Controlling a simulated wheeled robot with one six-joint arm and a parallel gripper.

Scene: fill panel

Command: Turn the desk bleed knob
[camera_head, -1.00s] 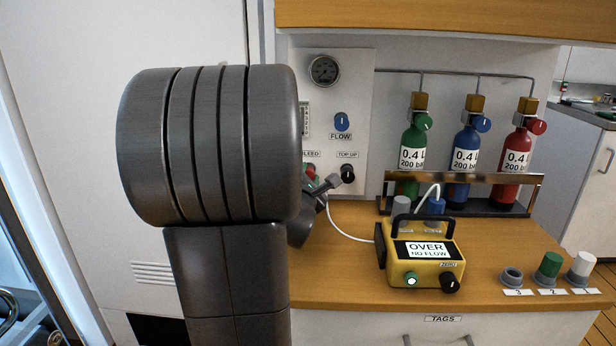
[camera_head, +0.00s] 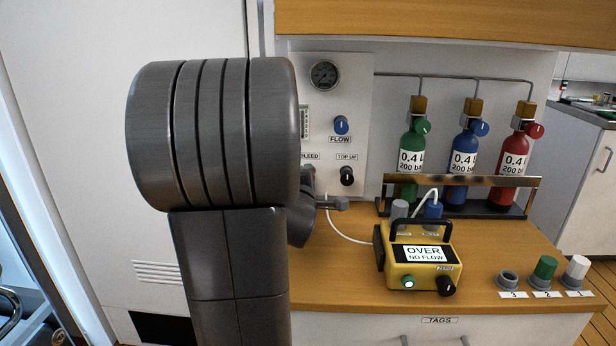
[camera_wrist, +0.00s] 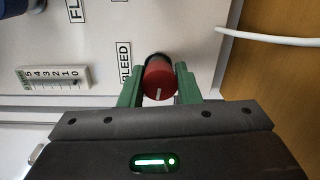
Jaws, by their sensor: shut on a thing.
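The bleed knob (camera_wrist: 158,78) is a red round knob with a white pointer line, beside the BLEED label (camera_wrist: 124,62) on the white panel. My gripper (camera_wrist: 159,84) has its two green fingers on either side of the knob, shut on it, in the wrist view. In the head view my arm hides the knob, and only the end of the BLEED label (camera_head: 310,156) shows past it. A small grey part of my gripper's end shows low beside the arm there.
The panel also carries a gauge (camera_head: 324,74), a blue FLOW knob (camera_head: 341,125) and a black TOP UP knob (camera_head: 347,176). A yellow analyser (camera_head: 421,262) reading OVER, NO FLOW stands on the wooden desk (camera_head: 340,270). Three cylinders (camera_head: 462,160) stand in a rack behind it.

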